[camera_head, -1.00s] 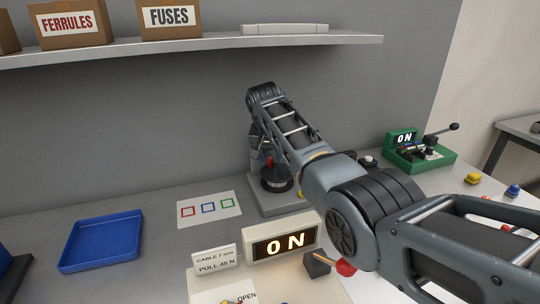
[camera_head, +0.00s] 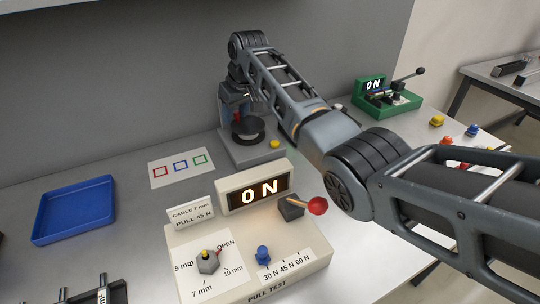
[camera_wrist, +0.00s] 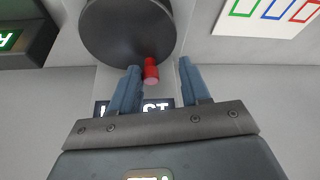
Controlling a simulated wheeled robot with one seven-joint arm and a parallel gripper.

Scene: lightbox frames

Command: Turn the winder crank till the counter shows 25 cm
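The winder is a grey unit (camera_head: 252,153) with a round dark disc (camera_head: 248,131) on top, at the back of the bench. The disc fills the upper left of the wrist view (camera_wrist: 125,30). A red crank knob (camera_wrist: 151,70) stands at its edge. My gripper (camera_wrist: 160,75) is open, with its two blue-grey fingers on either side of the knob. The knob is nearer the left finger, with a clear gap to the right one. A dark label (camera_wrist: 160,103) with white letters is partly hidden behind the fingers. I cannot read any centimetre count.
A cream PULL TEST unit (camera_head: 250,262) with a lit ON display (camera_head: 253,190) and red-knobbed lever (camera_head: 317,206) stands in front. A blue tray (camera_head: 75,210) and a card with coloured squares (camera_head: 181,165) lie left. A green ON unit (camera_head: 385,98) stands at the right.

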